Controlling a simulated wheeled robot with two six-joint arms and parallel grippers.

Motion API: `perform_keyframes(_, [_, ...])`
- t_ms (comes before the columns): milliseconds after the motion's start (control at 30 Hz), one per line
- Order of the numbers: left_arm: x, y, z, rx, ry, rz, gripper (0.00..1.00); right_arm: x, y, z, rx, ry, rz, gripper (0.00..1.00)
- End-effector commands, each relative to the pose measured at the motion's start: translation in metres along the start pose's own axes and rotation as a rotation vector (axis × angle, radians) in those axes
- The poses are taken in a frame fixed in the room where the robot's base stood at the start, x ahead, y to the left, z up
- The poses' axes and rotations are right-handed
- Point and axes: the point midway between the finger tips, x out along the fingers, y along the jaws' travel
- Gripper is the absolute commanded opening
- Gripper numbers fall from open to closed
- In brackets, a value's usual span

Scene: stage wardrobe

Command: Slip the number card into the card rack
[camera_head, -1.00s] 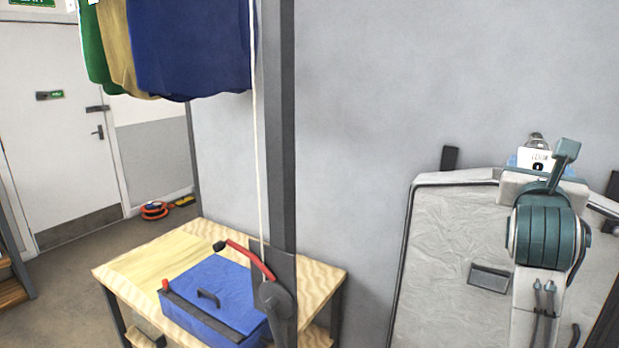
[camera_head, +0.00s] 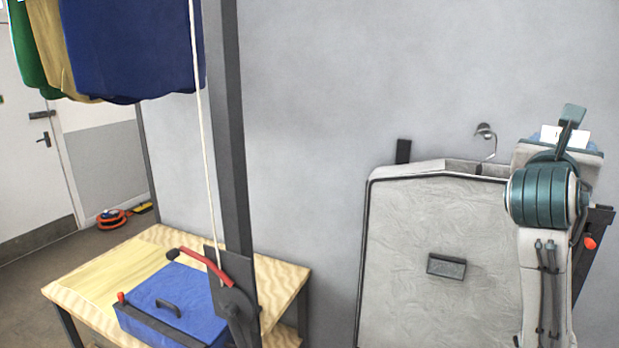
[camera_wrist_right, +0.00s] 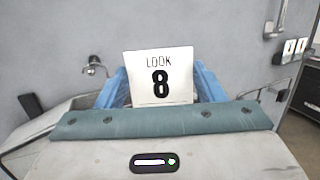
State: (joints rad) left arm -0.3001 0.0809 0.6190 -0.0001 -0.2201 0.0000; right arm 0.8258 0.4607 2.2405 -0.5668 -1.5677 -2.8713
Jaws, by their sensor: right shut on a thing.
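My right gripper (camera_wrist_right: 160,84) is shut on the number card (camera_wrist_right: 160,78), a white card printed "LOOK 8" that stands upright between the blue fingers. In the head view a white piece of the card (camera_head: 549,133) shows behind my teal wrist, which hides most of the right gripper (camera_head: 572,139). At the upper right of the wrist view, small white cards (camera_wrist_right: 289,47) stand on a grey holder on the wall, apart from my gripper. This may be the card rack; I cannot tell for sure. My left gripper is out of view.
A chrome hook (camera_head: 485,131) is on the wall. A grey, crinkled, dark-edged bin or case (camera_head: 410,260) stands below it. At left are a wooden table (camera_head: 280,275) with a blue toolbox (camera_head: 165,300), a dark post (camera_head: 230,120) and hanging clothes (camera_head: 125,45).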

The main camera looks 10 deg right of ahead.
Motion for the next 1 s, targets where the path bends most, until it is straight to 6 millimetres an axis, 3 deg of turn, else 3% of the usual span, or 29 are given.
perform_keyframes(367, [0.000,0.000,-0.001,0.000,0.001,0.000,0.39,-0.038,0.023,-0.067,0.014,0.003,0.111,0.41])
perform_keyframes(700, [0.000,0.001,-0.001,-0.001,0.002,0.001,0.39,-0.095,0.057,-0.148,0.057,0.005,0.422,0.41])
perform_keyframes(1000, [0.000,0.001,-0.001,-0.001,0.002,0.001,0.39,-0.141,0.075,-0.220,0.096,0.008,0.691,0.41])
